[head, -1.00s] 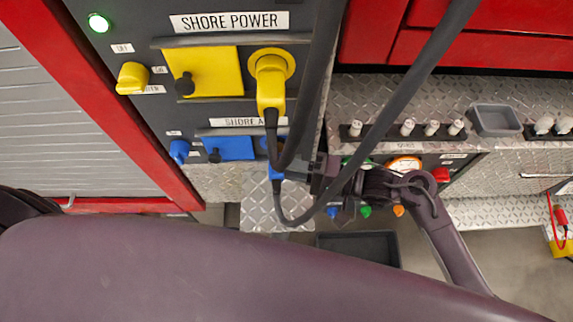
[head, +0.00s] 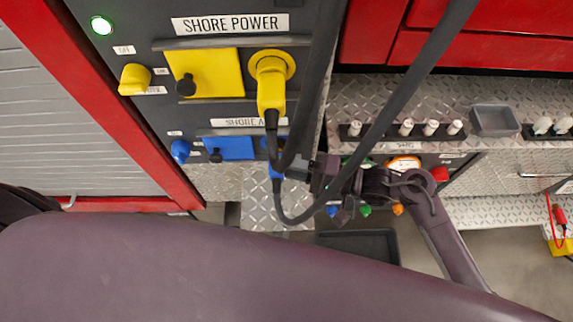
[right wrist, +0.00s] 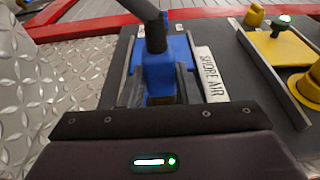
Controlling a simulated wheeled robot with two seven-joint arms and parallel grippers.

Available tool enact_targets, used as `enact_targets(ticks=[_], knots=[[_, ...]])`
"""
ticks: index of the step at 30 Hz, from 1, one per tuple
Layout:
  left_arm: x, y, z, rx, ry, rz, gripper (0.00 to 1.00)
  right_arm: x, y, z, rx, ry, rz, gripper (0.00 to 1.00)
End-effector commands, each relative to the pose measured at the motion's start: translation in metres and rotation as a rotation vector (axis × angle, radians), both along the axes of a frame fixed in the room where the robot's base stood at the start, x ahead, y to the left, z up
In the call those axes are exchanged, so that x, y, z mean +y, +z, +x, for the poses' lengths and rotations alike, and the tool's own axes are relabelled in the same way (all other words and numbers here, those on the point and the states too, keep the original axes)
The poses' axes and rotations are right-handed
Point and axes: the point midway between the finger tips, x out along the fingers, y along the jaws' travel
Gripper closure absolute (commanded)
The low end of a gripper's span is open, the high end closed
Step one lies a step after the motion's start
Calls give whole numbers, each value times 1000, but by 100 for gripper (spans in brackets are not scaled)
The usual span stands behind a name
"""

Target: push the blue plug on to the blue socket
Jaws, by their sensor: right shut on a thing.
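The blue plug (head: 277,173) hangs on a black cable below the SHORE AIR label. My right gripper (head: 293,172) reaches it from the right and is shut on it. In the right wrist view the plug (right wrist: 160,73) sits between the two fingers of the gripper (right wrist: 160,92), with the cable rising from it. The blue socket (head: 264,142) shows only in part at the panel, behind the cable. The plug is at or just in front of the socket; I cannot tell how far it is seated. My left gripper is not in view.
A yellow plug (head: 271,95) sits in the shore power outlet above. A blue cover (head: 229,148) and a blue knob (head: 180,151) are to the left. Thick black cable (head: 405,95) crosses the view. A grey tray (head: 494,120) sits on the tread-plate ledge at right.

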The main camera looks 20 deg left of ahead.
Motion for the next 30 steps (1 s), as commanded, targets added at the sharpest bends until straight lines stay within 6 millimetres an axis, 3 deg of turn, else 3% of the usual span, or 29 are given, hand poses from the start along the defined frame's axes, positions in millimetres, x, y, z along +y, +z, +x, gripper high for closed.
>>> enact_targets(ticks=[13,14,19,30], knots=[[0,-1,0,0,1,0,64,2,1,5,0,1,2,91],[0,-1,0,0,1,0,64,2,1,5,0,1,1,68],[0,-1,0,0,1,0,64,2,0,5,0,0,1,46],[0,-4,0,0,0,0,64,-6,-2,5,1,-1,-1,46]])
